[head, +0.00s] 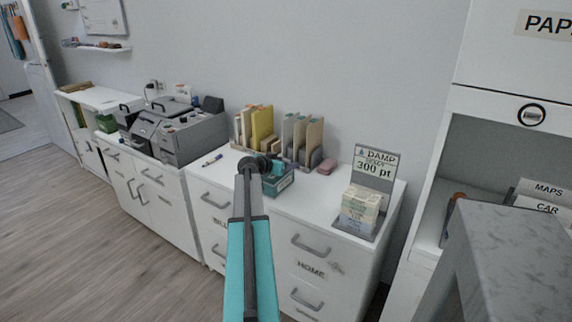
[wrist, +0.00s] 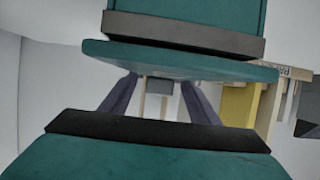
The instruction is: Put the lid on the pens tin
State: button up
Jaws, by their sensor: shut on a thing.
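The teal pens tin (head: 280,187), with a pale label on its front, stands on the white desk in the head view. My gripper (head: 273,166) is right at the top of it, and the arm hides the tin's left part. In the wrist view, my gripper's teal jaws with dark tips show at top and bottom. A flat teal plate, which looks like the lid (wrist: 180,63), lies across between them, and the gripper is shut on it. I cannot tell whether the lid touches the tin. The tin's inside is hidden.
File holders with a yellow folder (head: 262,125) stand behind the tin. A pink block (head: 327,166) lies to the right, and a sign (head: 374,163) with a stack of cards stands further right. A pen (head: 212,160) lies to the left, near a grey printer (head: 190,135).

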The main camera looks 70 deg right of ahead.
jog(key=o, duration=1.1)
jog(key=shift+o, duration=0.2)
jog(key=shift+a, duration=0.15)
notch_tip(320, 180, up, 5)
jog(key=b, duration=0.1)
send_over(267, 180)
jog(key=shift+s+d, duration=0.15)
jog(key=shift+d, duration=0.25)
jog(key=shift+a+r, duration=0.2)
jog(key=shift+a, duration=0.2)
jog(key=shift+w, duration=0.2)
